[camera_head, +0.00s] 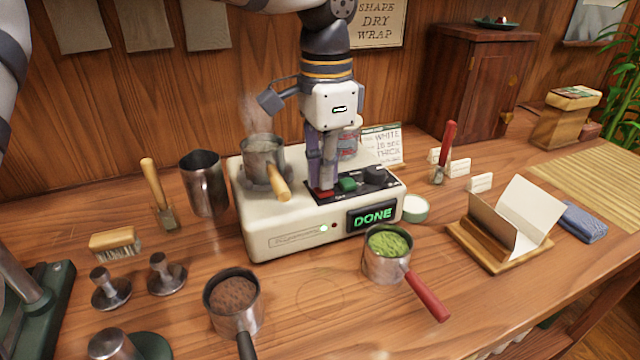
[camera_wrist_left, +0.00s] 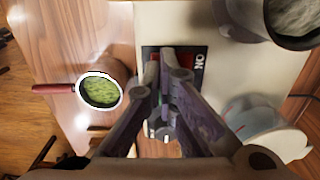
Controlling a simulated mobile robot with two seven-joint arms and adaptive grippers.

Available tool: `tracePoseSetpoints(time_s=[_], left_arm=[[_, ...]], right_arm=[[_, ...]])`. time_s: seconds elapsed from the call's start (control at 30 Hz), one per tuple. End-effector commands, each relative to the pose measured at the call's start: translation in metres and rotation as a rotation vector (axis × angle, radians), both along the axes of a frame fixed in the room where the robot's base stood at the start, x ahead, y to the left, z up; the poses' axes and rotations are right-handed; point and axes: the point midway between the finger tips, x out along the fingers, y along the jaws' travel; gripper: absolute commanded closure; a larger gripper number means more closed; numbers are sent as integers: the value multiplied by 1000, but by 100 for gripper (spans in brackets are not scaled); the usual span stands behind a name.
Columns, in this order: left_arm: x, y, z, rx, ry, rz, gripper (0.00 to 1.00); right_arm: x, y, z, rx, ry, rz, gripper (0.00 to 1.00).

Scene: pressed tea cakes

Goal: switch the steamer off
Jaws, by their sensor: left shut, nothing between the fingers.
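The steamer (camera_head: 285,239) is a cream box on the bench with a display (camera_head: 372,216) reading DONE in green. Its black control panel carries a red button (camera_head: 324,194), a green button (camera_head: 347,184) and a dark knob (camera_head: 375,174). My left gripper (camera_head: 323,188) points down, shut and empty, with its fingertips at the red button; I cannot tell if the button is pressed. In the left wrist view, the shut fingers (camera_wrist_left: 165,70) cover part of the panel. A metal cup with a wooden handle (camera_head: 264,160) steams on top of the steamer. My right gripper is out of view.
A red-handled cup of green leaves (camera_head: 386,250) stands in front of the steamer. A cup of brown leaves (camera_head: 232,295) and a metal pitcher (camera_head: 204,182) stand left. A wooden stand with folded paper (camera_head: 507,232) is right. A lettered card (camera_head: 383,143) stands behind.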

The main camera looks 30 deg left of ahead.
Motion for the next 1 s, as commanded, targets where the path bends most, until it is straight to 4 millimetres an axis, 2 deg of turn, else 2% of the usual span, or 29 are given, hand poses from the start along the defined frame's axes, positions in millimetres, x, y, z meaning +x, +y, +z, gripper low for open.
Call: tracePoseSetpoints(time_s=[0.73, 0.83, 1.0], left_arm=[[0, 0, -11, 1, 1, 0, 100], [0, 0, -7, 0, -1, 1, 100], [0, 0, 12, 0, -3, 1, 100]], right_arm=[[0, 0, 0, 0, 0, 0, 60], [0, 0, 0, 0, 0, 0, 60], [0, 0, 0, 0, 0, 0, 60]])
